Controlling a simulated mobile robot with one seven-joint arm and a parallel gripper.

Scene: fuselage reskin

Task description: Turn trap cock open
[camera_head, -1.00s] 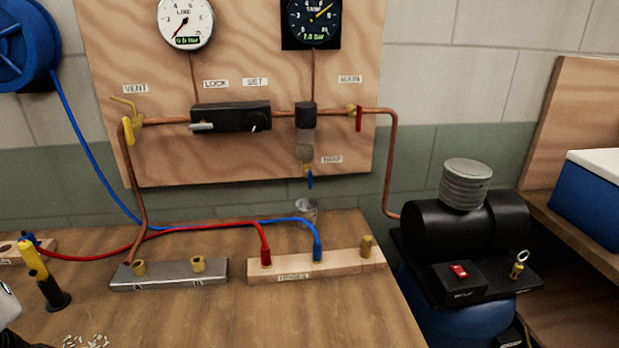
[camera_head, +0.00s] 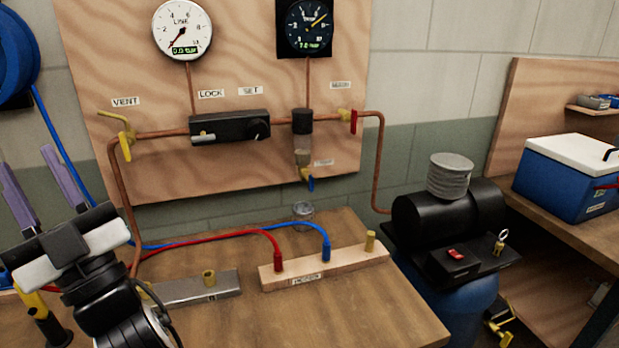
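The trap cock is a small brass valve with a blue lever (camera_head: 310,183) below the clear trap bowl (camera_head: 303,150) on the plywood panel. Its lever hangs roughly straight down. The label beside it is blurred. A small cup (camera_head: 302,210) stands on the bench beneath it. My gripper (camera_head: 22,192) is at the left edge, with two purple fingers spread apart and nothing seen between them. It is well left of the trap cock and touches neither it nor the panel.
Copper pipes, a yellow vent valve (camera_head: 126,142), a black regulator block (camera_head: 230,127) and a red main lever (camera_head: 353,121) line the panel. Red and blue hoses plug into a wooden block (camera_head: 330,269). A black compressor (camera_head: 447,215) stands right.

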